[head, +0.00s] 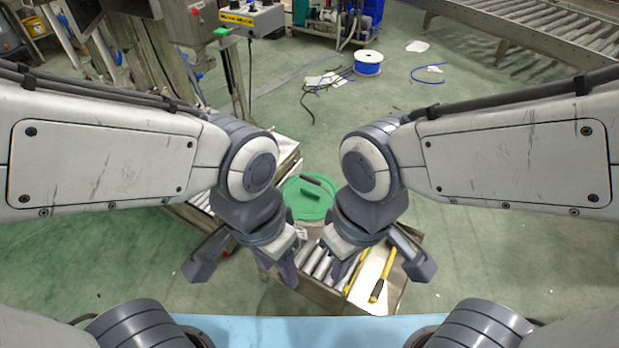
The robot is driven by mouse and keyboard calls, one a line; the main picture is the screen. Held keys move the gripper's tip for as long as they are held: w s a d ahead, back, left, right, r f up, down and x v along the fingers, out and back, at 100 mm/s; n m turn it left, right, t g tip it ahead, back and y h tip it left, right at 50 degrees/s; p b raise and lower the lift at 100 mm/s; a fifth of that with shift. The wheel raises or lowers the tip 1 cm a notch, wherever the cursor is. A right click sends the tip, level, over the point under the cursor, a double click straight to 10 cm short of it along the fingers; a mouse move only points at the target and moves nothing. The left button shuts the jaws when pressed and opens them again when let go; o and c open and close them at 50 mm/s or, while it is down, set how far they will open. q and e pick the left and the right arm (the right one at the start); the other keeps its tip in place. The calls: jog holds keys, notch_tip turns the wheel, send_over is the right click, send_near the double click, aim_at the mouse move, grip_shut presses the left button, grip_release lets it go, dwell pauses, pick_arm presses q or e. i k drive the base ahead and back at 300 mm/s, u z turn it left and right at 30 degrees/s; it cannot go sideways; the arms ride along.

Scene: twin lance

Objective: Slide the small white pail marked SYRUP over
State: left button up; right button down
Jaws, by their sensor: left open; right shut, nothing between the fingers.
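No pail with a readable SYRUP mark shows. A round green lid (306,198) with a dark handle sits between my two arms, on a container whose sides are mostly hidden by my wrists. Below the lid a small pale patch shows, too small to read. My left gripper (283,272) is open and points down just left of the metal rollers (317,263). My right gripper (342,274) is shut and empty, pointing down over the right part of the rollers. The fingertips are partly hidden by the wrists.
A yellow-handled tool (381,277) lies on a pale board right of the rollers. A light blue surface (300,330) edges the near side. A blue-and-white reel (368,62) and cables stand on the green floor. A roller conveyor (530,25) is at the back right.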

aim_at(308, 231)
jog(key=k, duration=0.5)
jog(key=u, duration=2.05)
jog(key=i, duration=1.1)
jog(key=z, duration=2.45)
